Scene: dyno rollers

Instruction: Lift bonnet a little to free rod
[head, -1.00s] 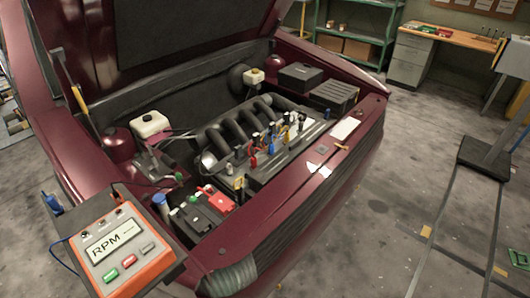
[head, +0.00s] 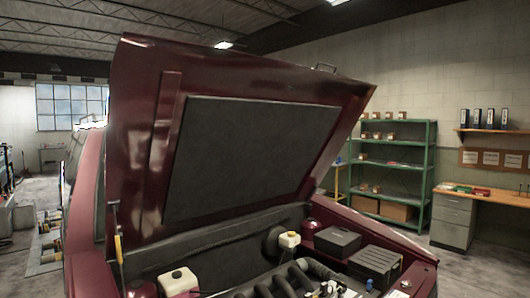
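The dark red bonnet (head: 140,130) stands raised over the engine bay, with a black pad (head: 240,155) on its underside. A thin rod (head: 117,235) with a yellow lower part stands at the left side of the bay, its top close to the bonnet's left edge. I cannot tell whether the rod touches the bonnet. A small handle (head: 325,68) shows on the bonnet's upper right edge. Neither of my grippers is in the head view.
In the engine bay are a white reservoir (head: 178,281), a smaller yellowish one (head: 289,240), a black box (head: 337,241) and dark engine pipes (head: 300,279). Green shelving (head: 430,175) and a wooden desk (head: 490,195) stand at the back right. Clear floor (head: 465,268) lies right of the car.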

